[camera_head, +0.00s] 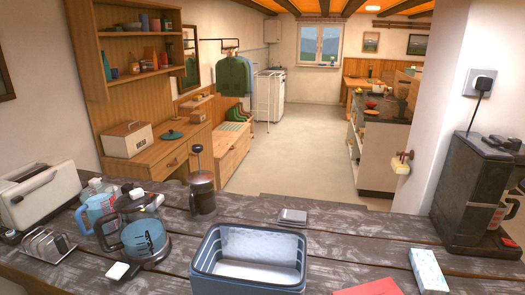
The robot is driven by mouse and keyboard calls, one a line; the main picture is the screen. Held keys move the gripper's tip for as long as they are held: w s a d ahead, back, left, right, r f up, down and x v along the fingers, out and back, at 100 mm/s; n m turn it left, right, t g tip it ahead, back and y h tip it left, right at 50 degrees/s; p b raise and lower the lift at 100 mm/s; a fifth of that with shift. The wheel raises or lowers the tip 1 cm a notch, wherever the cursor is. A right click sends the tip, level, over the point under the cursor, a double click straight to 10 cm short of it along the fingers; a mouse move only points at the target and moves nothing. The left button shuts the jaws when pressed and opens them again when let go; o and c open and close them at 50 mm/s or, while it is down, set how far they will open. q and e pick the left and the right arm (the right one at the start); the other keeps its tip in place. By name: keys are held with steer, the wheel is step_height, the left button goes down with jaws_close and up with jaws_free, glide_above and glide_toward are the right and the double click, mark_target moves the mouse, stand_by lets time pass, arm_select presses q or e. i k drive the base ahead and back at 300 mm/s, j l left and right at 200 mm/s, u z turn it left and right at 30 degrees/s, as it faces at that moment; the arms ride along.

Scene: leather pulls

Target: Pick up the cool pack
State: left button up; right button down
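A pale blue and white speckled block (428,270), which looks like the cool pack, lies on the dark wooden table near its front right. It is apart from the blue open-topped bin (248,262) at the front centre, which has a whitish inside. A small flat grey item (293,216) lies behind the bin; I cannot tell what it is. Neither of my grippers shows in the head view.
A dark coffee machine (475,190) stands right of the block, and a red flat item (370,287) lies to its left. A glass pot (144,235), French press (203,191), blue jug (98,215), toast rack (47,244) and toaster (45,193) crowd the left.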

mark_target(431, 281)
steer(key=z, duration=1.4)
